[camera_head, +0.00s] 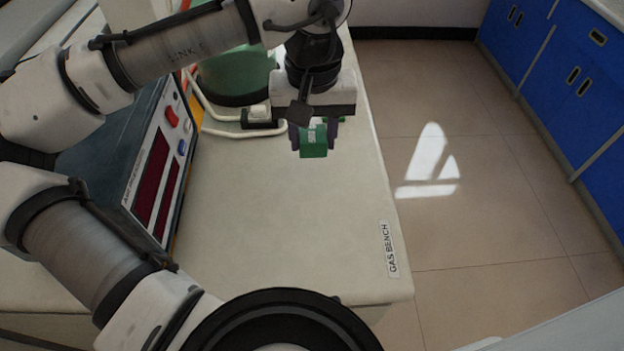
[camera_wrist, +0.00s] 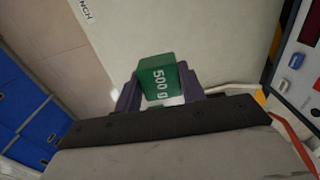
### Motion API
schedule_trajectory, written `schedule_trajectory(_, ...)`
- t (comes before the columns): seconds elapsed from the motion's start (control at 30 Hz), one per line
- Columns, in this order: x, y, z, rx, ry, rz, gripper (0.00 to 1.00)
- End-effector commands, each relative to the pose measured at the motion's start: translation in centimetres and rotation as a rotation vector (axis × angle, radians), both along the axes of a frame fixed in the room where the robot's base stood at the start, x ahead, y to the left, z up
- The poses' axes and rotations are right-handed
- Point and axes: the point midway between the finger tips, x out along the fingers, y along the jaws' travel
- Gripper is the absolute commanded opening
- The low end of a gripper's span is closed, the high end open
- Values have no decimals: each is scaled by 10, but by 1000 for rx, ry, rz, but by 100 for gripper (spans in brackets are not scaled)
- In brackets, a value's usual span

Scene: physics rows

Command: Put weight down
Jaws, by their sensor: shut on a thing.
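The weight (camera_head: 313,142) is a small green block. It also shows in the wrist view (camera_wrist: 158,80), where its face reads "500 g". My gripper (camera_head: 314,132) is shut on it, with a dark purple finger on each side. In the wrist view my gripper (camera_wrist: 158,88) has the weight between its fingertips. The weight is over the far right part of the pale bench top (camera_head: 290,220). I cannot tell whether its underside touches the bench or is a little above it.
An instrument box with dark red displays (camera_head: 152,172) stands on the bench's left. A green cylinder (camera_head: 236,75) with pale tubing stands behind, left of my gripper. The near middle of the bench is clear. The bench's right edge borders tiled floor. Blue cabinets (camera_head: 555,60) stand far right.

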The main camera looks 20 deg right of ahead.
Motion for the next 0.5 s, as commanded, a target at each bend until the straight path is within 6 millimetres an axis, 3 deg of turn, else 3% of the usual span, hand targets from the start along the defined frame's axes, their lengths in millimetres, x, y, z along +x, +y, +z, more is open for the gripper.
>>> schedule_trajectory(0.2, 0, 0, -55, 0, 2, 0, 1)
schedule_trajectory(0.33, 0, 0, -77, 0, 1, 0, 1)
schedule_trajectory(0.5, 0, 0, -89, -1, 0, 0, 1)
